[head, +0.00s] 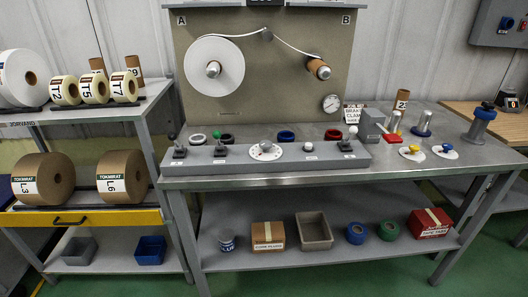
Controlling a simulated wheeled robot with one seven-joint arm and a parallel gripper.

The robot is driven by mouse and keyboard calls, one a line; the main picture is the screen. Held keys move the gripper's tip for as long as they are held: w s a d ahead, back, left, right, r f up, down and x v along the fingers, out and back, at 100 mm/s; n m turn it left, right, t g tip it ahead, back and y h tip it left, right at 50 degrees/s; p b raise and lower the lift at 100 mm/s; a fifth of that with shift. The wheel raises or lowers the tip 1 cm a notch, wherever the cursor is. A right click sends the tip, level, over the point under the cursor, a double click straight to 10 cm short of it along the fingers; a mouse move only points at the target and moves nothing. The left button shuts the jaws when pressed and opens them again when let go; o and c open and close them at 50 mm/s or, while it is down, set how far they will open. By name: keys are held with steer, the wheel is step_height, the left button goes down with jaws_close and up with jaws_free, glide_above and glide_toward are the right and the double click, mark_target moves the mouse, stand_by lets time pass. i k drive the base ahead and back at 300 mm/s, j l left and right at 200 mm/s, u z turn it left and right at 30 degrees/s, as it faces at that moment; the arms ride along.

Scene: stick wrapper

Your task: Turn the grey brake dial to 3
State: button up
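A grey dial knob (266,146) sits on a round white plate with marks around it, in the middle of the long grey control bar (220,164) at the table's front edge. It is probably the brake dial; its scale numbers and setting are too small to read. Two other knobs on white plates, one yellow (413,149) and one blue (446,148), stand farther right on the tabletop. My gripper is not in view.
Behind stands a panel with a white roll (214,68), a brown core (318,68) and a gauge (331,103). A shelf of rolls (125,176) is at left. Green floor (340,270) in front is clear.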

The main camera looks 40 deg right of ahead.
mark_target(265, 145)
steer(key=l, duration=0.65)
steer(key=i+l, duration=0.15)
steer(key=l, duration=0.45)
